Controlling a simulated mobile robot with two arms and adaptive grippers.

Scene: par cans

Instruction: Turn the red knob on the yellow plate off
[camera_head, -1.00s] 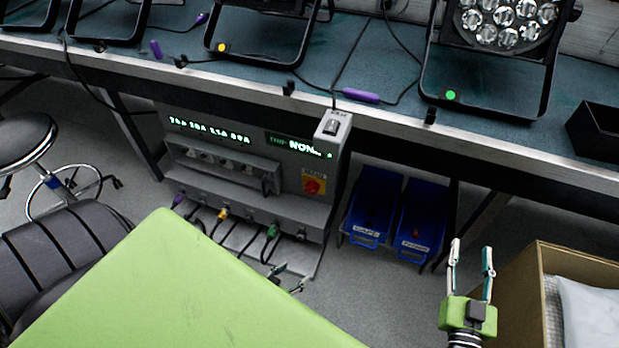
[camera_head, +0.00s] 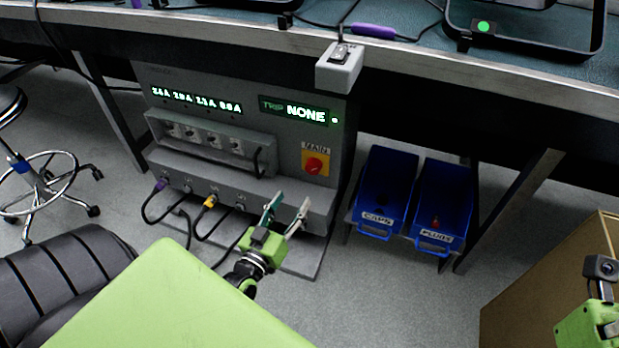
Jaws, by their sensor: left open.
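The red knob (camera_head: 313,165) sits on the yellow plate (camera_head: 325,156) under the label MAIN, on the right part of the grey power box's front. Nothing covers it. My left gripper (camera_head: 287,204) is open and empty, below and a little left of the knob and apart from it in the picture. Its fingers point up towards the box's lower front. My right gripper (camera_head: 602,265) is cut off at the right edge, far from the box, and its fingers do not show clearly.
The grey box (camera_head: 200,130) has lit displays, one reading NONE, and a guard bar. Cables plug into its lower ledge. A small switch box (camera_head: 339,68) hangs above. Blue bins (camera_head: 384,190) stand right of it, a cardboard box (camera_head: 540,285) farther right. The workbench edge (camera_head: 440,65) runs overhead.

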